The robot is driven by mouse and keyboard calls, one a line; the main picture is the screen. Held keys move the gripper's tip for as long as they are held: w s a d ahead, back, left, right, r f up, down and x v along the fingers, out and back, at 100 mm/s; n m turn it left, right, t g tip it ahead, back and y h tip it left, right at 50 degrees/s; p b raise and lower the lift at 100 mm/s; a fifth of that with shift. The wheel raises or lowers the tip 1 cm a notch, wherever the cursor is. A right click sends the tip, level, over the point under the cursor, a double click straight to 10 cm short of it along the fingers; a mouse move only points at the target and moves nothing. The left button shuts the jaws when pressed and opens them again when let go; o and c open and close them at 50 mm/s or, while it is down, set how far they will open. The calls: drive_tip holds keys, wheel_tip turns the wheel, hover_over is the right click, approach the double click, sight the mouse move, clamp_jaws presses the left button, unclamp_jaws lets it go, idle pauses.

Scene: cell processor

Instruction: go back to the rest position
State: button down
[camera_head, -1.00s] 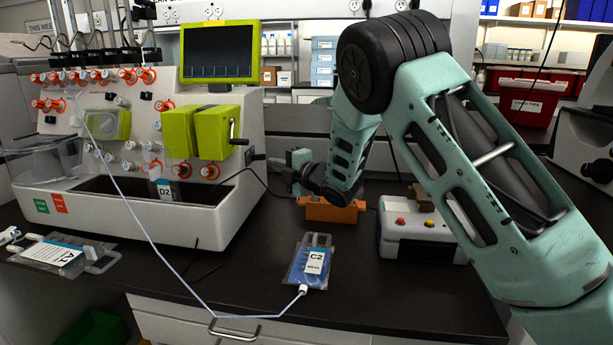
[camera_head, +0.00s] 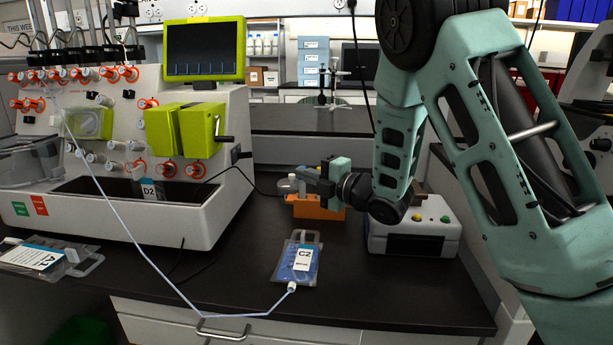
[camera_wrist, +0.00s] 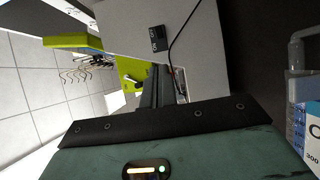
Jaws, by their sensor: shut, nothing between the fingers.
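My gripper (camera_head: 305,178) is at the end of my green arm, above the orange holder (camera_head: 318,209) on the dark bench. Its fingers are small in the head view. In the wrist view my gripper (camera_wrist: 160,85) is shut with nothing between the fingers, pointing toward the white and lime-green cell processor (camera_wrist: 180,30). The processor (camera_head: 215,205) stands at the left in the head view, apart from the gripper.
A clear bottle (camera_head: 287,187) is by the orange holder. A white device with buttons (camera_head: 415,228) stands under my arm. Bag C2 (camera_head: 298,264), with a tube, lies on the bench front; bag A (camera_head: 45,257) lies at left.

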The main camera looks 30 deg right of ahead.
idle(0.3)
drive_tip(key=s+a+f+m+g+h, duration=0.45)
drive_tip(key=s+a+m+g, duration=0.25)
drive_tip(key=s+a+m, duration=0.45)
drive_tip(key=s+a+f+m+g+h, duration=0.1)
drive_tip(key=s+a+m+g, duration=0.3)
drive_tip(key=s, duration=0.9)
drive_tip(key=s+a+f+g+h, duration=0.15)
drive_tip(key=s+g, duration=0.35)
drive_tip(key=s, duration=0.8)
wheel_tip(320, 180, up, 15)
drive_tip(key=p, duration=1.4)
drive_tip(key=shift+d+p, duration=0.15)
drive_tip(key=shift+p, duration=0.15)
drive_tip(key=shift+f, duration=0.1)
